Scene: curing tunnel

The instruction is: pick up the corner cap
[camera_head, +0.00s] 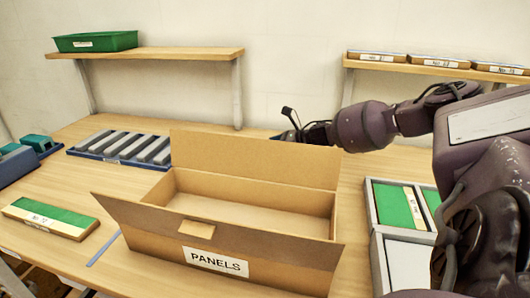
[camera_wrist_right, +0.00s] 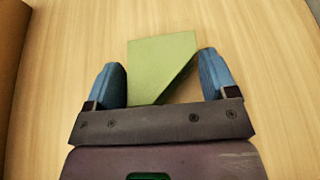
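The corner cap (camera_wrist_right: 158,62) is a green piece with a slanted lower right side, seen in the right wrist view over the wooden table. My right gripper (camera_wrist_right: 161,70) has its two blue fingers apart, one on each side of the cap. The cap's top edge lies beyond the fingertips, and I cannot tell whether either finger touches it. In the head view my right arm reaches from the right to behind the cardboard box (camera_head: 215,241). The box's raised back flap hides the fingers and the cap there. My left gripper is not in view.
The open box, marked PANELS, stands mid-table. A blue tray of grey bars (camera_head: 75,151) is at the back left, a green panel (camera_head: 50,215) at the front left. A grey divided bin (camera_head: 374,240) stands right of the box. Shelves (camera_head: 150,54) hang above.

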